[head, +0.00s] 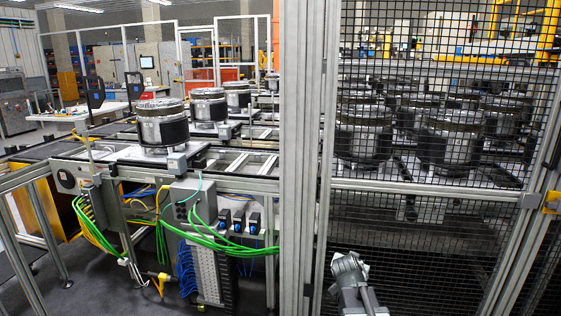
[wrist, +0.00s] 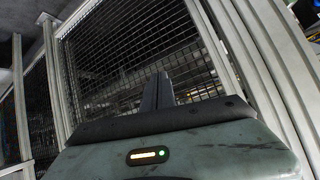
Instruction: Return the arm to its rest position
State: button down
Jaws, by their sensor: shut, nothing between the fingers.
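My arm shows at the bottom of the head view, in front of the mesh fence, with my gripper (head: 350,268) at its upper end. In the wrist view my gripper (wrist: 157,90) points up from behind the dark edge of its housing. Its two fingers are together with nothing between them. The mesh fence (wrist: 110,60) is behind the fingers in that view. I cannot tell how far the fingers are from it.
A thick metal post (head: 305,150) stands left of my arm, and the mesh fence (head: 430,225) fills the right side. Several clutch units (head: 162,125) sit on the conveyor at left. Green cables (head: 215,240) hang below it.

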jog(key=s+a+f+n+g+y, duration=0.1)
jog(key=s+a+f+n+g, duration=0.15)
jog(key=s, duration=0.45)
jog(key=s+a+f+n+g+y, duration=0.1)
jog(key=s+a+f+g+y, duration=0.2)
jog(key=s, duration=0.4)
jog(key=s+a+f+n+g, duration=0.2)
jog(key=s+a+f+g, duration=0.15)
jog(key=s, duration=0.35)
notch_tip(320, 180, up, 15)
jog(key=p, duration=1.5)
jog(key=shift+s+d+n+g+p, duration=0.3)
jog(key=shift+s+d+n+g, duration=0.1)
jog(key=shift+d+n, duration=0.05)
